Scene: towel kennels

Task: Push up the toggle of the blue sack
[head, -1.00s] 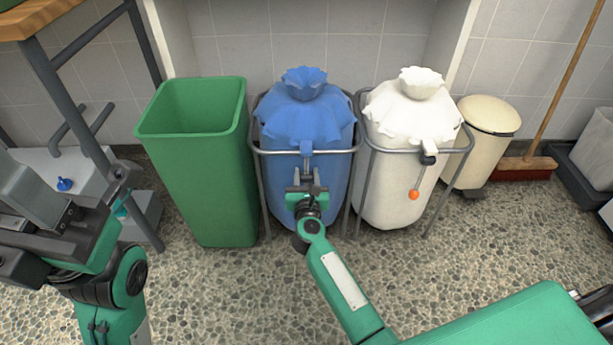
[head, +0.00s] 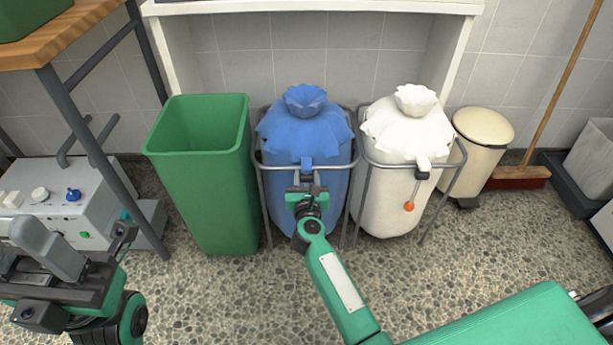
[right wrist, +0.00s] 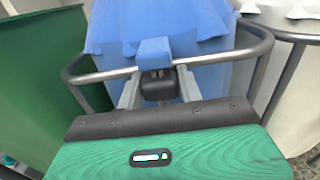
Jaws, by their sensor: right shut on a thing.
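The blue sack (head: 308,136) hangs upright in a metal frame, its gathered neck on top. A blue block (right wrist: 154,51) sits at the frame's front rail in the right wrist view. Just below it is a dark toggle (right wrist: 158,87), between the pale fingers of my right gripper (right wrist: 160,92). In the head view my right gripper (head: 307,186) is shut on this toggle, in front of the sack, and hides it and any cord below. My left gripper (head: 40,250) is at the lower left, far from the sack; its finger gap is unclear.
A green bin (head: 205,195) stands left of the blue sack. A white sack (head: 397,195) in a frame stands right of it, with an orange ball (head: 409,207) hanging in front. A cream pedal bin (head: 482,155) and broom (head: 522,177) are further right. Pebbled floor in front is open.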

